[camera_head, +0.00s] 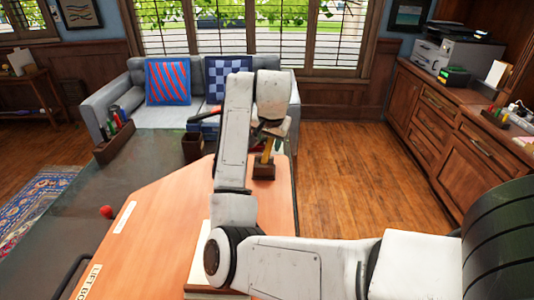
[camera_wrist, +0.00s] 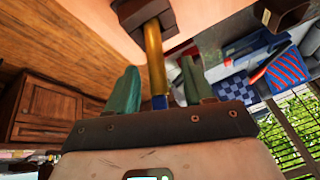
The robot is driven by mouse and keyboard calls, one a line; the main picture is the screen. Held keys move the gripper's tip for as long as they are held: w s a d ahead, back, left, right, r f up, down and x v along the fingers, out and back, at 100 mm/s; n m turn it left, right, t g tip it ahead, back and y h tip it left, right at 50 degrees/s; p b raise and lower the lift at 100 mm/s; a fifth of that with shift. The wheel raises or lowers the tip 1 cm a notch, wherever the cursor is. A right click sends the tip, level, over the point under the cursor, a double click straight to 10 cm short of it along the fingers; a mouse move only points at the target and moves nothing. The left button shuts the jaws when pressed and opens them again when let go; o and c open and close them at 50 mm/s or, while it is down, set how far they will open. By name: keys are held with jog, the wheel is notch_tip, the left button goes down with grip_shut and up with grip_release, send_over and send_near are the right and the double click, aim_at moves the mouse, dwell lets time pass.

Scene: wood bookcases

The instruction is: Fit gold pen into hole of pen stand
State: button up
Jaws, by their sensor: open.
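The gold pen (camera_head: 268,151) stands roughly upright at the dark wooden pen stand (camera_head: 263,171) on the orange-brown board. In the wrist view the gold pen (camera_wrist: 154,58) runs from the pen stand (camera_wrist: 143,9) toward my gripper, with a blue part at its near end. Its far end meets the stand and appears to sit in the hole; the hole's edge is not clear. My gripper (camera_wrist: 158,66) is open, with its two teal fingers on either side of the pen and visible gaps between. In the head view my arm partly hides the gripper and the pen's top.
A dark open box (camera_head: 192,148) stands left of the pen stand, and a wooden holder with several markers (camera_head: 115,138) is farther left. A red ball (camera_head: 106,211) lies at the board's left edge. A sofa (camera_head: 125,90) is behind the table; open floor lies right.

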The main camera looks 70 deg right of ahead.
aim_at(269, 144)
jog(key=shift+s+x, duration=0.1)
jog(key=shift+x, duration=0.85)
jog(key=shift+s+x, duration=0.15)
jog(key=shift+x, duration=0.85)
jog(key=shift+c, duration=0.4)
grip_shut()
